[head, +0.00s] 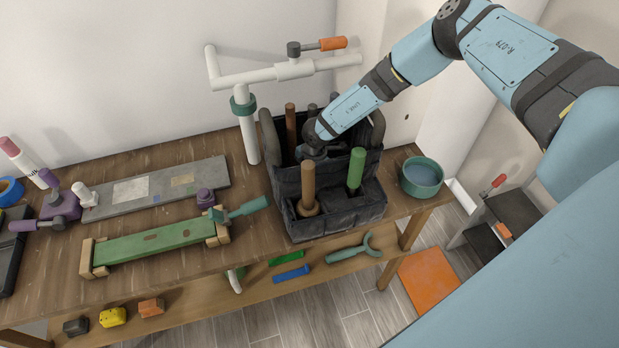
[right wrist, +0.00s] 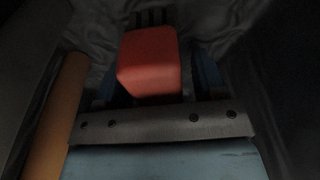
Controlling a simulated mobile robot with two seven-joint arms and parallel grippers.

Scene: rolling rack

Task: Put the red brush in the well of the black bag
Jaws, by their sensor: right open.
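The black bag (head: 335,213) stands on the wooden bench with its well open at the top. My right arm reaches down into the well, and the gripper's fingers are hidden there in the head view. In the right wrist view my right gripper (right wrist: 154,84) is open, with a bluish finger on either side of a red block-shaped thing (right wrist: 150,58), which looks like the red brush. It lies inside the dark fabric well, apparently loose between the fingers. The brush does not show in the head view. My left gripper is not in view.
Brown-handled (head: 308,185) and green-handled (head: 356,168) tools stand in the bag's front pockets. A green bowl (head: 421,178) is right of the bag. A white pipe stand (head: 247,125) rises behind it on the left. A green board (head: 155,241) lies on the bench.

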